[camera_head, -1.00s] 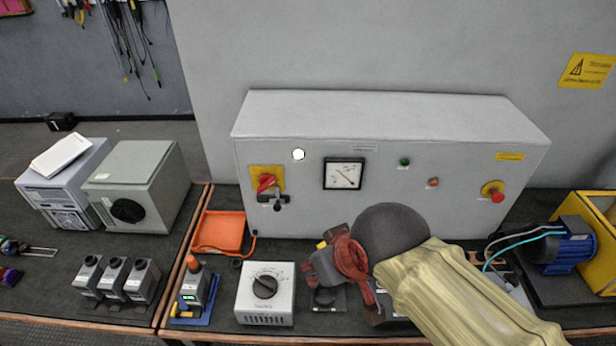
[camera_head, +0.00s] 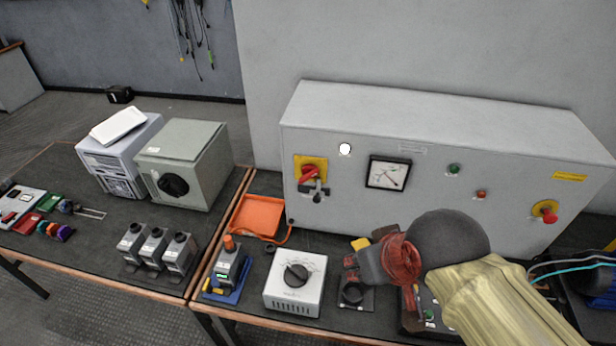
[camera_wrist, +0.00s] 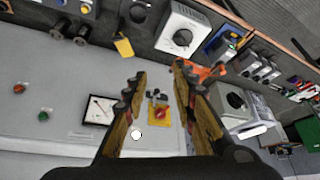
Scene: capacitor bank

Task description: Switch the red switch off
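The red rotary switch (camera_head: 309,172) sits on a yellow plate (camera_head: 318,163) at the left of the grey cabinet's front. Its red handle is tilted, with a dark metal piece, perhaps a padlock or hasp, just below it. In the wrist view the red switch (camera_wrist: 190,115) lies ahead between my two fingers, some distance off. My gripper (camera_wrist: 163,95) has its fingers spread apart with nothing between them. In the head view my gripper (camera_head: 362,256) is over the bench, in front of and to the lower right of the switch, not touching it.
The cabinet (camera_head: 440,205) also bears a gauge (camera_head: 388,173), a white lamp (camera_head: 345,149), a green button (camera_head: 454,169) and a red emergency button (camera_head: 548,213). A white dial box (camera_head: 295,284), an orange tray (camera_head: 259,216) and a small blue-based device (camera_head: 228,272) stand on the bench.

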